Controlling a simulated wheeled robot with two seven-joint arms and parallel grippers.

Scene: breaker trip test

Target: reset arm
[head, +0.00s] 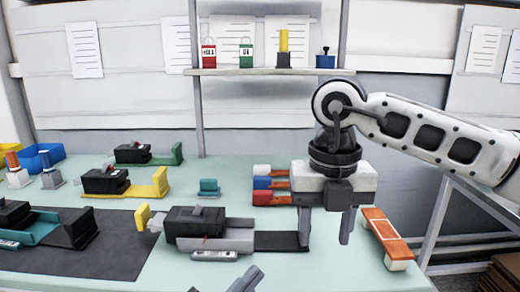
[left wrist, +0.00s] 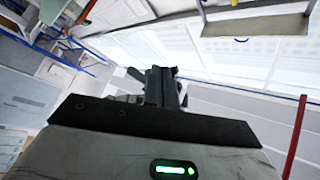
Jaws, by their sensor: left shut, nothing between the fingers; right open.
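My right gripper (head: 326,226) reaches in from the right and points down over the table. Its two fingers are apart, with nothing seen between them. Its left finger overlaps the right end of a dark plate (head: 278,241) beside the black breaker (head: 195,222) in a grey holder; I cannot tell if they touch. My left gripper (head: 246,279) shows only as a grey tip at the bottom edge. In the left wrist view the left gripper (left wrist: 162,87) is shut and empty, facing a wall and shelf.
Several breakers in coloured holders stand at left, including a yellow one (head: 150,186) and a green one (head: 165,157). An orange-topped bar (head: 387,234) lies right of my right gripper. A shelf (head: 270,71) holds padlocks.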

